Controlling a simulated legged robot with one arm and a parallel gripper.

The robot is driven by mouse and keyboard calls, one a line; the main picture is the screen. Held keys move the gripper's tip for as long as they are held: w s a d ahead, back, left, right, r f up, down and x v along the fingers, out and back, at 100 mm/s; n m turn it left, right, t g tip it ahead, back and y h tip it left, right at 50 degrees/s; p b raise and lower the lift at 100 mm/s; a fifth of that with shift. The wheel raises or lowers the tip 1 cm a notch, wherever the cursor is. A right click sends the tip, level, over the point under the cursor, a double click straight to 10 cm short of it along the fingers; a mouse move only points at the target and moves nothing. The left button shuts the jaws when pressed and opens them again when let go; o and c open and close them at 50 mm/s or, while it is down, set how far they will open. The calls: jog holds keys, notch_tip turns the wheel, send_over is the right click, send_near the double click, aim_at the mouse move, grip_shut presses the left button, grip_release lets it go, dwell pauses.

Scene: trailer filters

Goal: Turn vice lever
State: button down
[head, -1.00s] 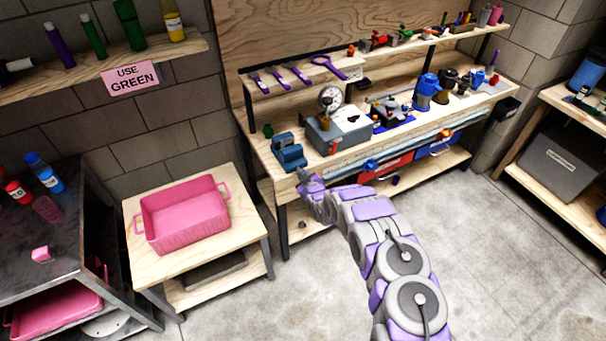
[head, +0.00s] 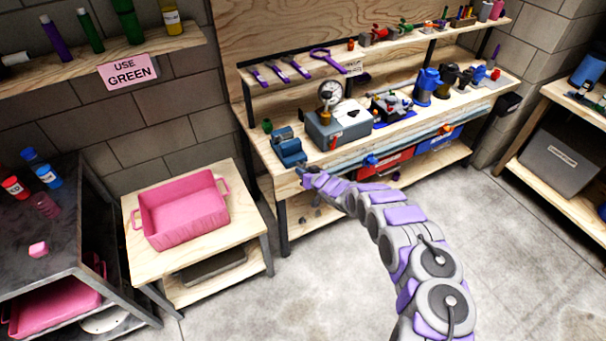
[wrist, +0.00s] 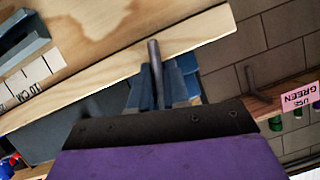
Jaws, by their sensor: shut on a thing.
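The blue vice (head: 288,147) sits at the front left edge of the wooden workbench (head: 262,150). My gripper (head: 304,176) is at the bench's front edge, just below the vice in the head view. In the wrist view, a thin grey rod, the vice lever (wrist: 153,52), stands up from between the blue-grey fingers of my gripper (wrist: 153,85). The fingers are shut on it. Blue parts show right behind the fingers, and my gripper hides much of them. The lever is too small to make out in the head view.
A grey box with a gauge (head: 338,125) stands right of the vice. A pink tub (head: 185,215) sits on a low table to the left. Red and blue bins (head: 390,165) hang under the bench. The floor (head: 510,260) in front is clear.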

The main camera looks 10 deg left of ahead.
jog(key=shift+w+d+r, duration=0.1)
jog(key=shift+r, duration=0.05)
dwell(0.3)
jog(key=c, duration=1.2)
grip_release()
jog(key=p+v, duration=0.2)
jog(key=v, duration=1.5)
jog(key=shift+p, duration=0.3)
